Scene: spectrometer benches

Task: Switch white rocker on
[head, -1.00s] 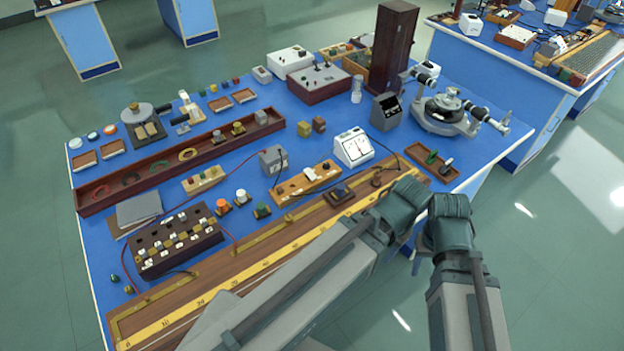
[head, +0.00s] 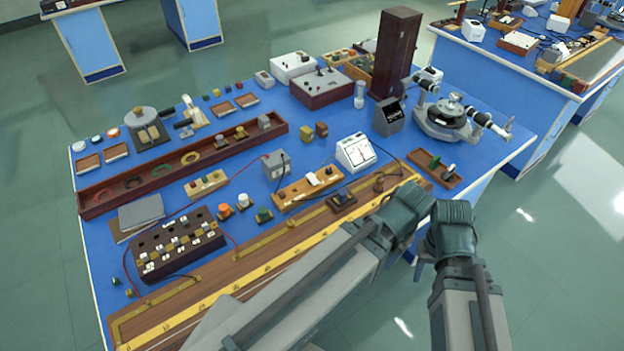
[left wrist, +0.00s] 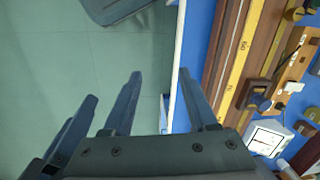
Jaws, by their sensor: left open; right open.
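The white rocker (head: 313,180) sits on a light wooden board (head: 292,191) with dark terminals near the bench's front. It is small, and its on or off position cannot be told. The white rocker also shows at the right of the left wrist view (left wrist: 295,87). My left gripper (left wrist: 160,75) is open and empty, around the bench's edge and the floor beside it, apart from the rocker. My right gripper (head: 422,266) is largely hidden by its wrist, right of the bench's front edge, away from the rocker.
A white meter (head: 355,151) stands just right of the board, and a grey box (head: 276,165) with wires stands behind it. A long wooden rail with a yellow scale (head: 262,273) lies in front. A small tray (head: 434,168) sits near the right corner.

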